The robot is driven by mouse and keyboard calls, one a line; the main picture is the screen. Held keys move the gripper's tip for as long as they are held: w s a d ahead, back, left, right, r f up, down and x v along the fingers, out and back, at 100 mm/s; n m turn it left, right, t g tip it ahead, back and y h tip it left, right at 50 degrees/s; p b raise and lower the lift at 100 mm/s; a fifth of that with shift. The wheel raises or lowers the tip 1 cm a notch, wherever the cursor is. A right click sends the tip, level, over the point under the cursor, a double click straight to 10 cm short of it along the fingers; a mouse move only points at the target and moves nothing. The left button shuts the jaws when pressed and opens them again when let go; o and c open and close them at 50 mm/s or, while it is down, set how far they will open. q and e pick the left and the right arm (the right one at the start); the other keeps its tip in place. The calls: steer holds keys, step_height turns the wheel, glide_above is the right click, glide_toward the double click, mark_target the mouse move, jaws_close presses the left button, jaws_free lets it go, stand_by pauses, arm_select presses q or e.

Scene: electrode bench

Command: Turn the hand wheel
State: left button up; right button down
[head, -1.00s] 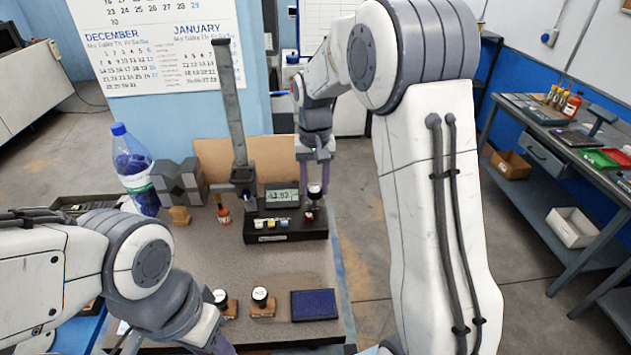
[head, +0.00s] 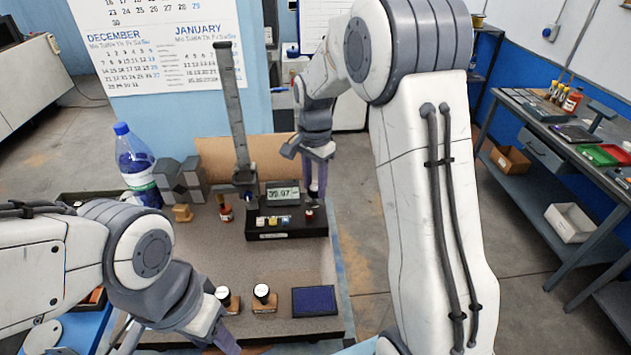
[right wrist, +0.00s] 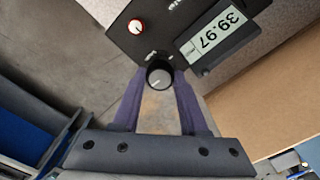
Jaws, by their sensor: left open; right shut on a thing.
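The hand wheel (right wrist: 160,76) is a small dark knob with a grey top on the black device (head: 284,235). The right wrist view shows it between the tips of my right gripper (right wrist: 158,80), which is shut on it. In the head view my right gripper (head: 315,188) hangs over the device's right end and hides the wheel. The device's display (right wrist: 219,33) reads 39.97. My left gripper (head: 226,342) is open at the lower edge of the head view, its fingertips partly cut off, away from the device.
A grey upright column (head: 234,115) stands at the device's left. A water bottle (head: 137,165) and dark blocks (head: 180,180) stand further left. Stamps (head: 264,297) and a blue pad (head: 314,301) lie at the front. Bench between stamps and device is clear.

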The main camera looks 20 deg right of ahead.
mark_target(315, 187)
steer(key=shift+m, duration=0.6)
steer(key=shift+c, duration=2.2)
jaws_free()
step_height(315, 187, up, 11)
steer(key=b, duration=0.2)
steer(key=shift+f, duration=0.2)
